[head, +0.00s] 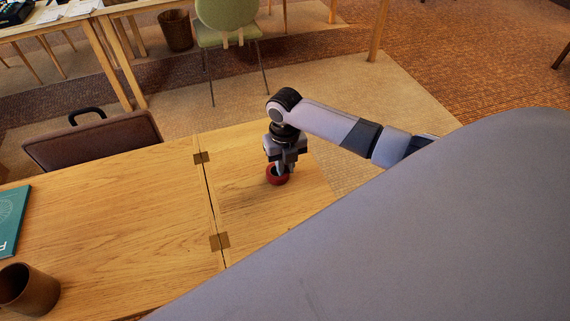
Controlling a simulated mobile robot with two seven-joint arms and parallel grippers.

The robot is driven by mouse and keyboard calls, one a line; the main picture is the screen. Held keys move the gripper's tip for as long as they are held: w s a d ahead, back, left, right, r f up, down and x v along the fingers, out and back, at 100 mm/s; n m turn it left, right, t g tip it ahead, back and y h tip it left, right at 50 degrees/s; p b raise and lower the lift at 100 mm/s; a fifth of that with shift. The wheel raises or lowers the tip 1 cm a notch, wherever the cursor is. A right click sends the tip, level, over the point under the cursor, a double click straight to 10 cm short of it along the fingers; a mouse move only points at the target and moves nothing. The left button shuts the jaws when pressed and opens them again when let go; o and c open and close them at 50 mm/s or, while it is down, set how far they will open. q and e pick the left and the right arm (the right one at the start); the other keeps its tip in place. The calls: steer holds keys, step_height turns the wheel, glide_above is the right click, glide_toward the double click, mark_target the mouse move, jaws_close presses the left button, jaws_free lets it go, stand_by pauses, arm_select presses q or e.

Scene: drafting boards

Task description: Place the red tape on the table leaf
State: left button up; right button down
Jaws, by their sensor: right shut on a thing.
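The red tape (277,180) is a small dark red ring in the middle of the head view. It is on or just above the table leaf (265,222), the wooden section right of the hinged seam; I cannot tell whether it touches the wood. My right gripper (280,168) points down from above and is shut on the tape. The fingertips are partly hidden in the ring. My left gripper is not in view.
Two brass hinges (219,242) join the leaf to the main table (120,220). A brown case (95,140) stands behind the table. A green chair (228,20) is farther back. The leaf around the tape is clear.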

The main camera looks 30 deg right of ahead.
steer(key=shift+f, duration=0.15)
steer(key=c, duration=1.1)
jaws_free()
steer(key=shift+r, duration=0.45)
step_height(320, 180, up, 12)
steer(key=p, duration=0.1)
steer(key=shift+f, duration=0.2)
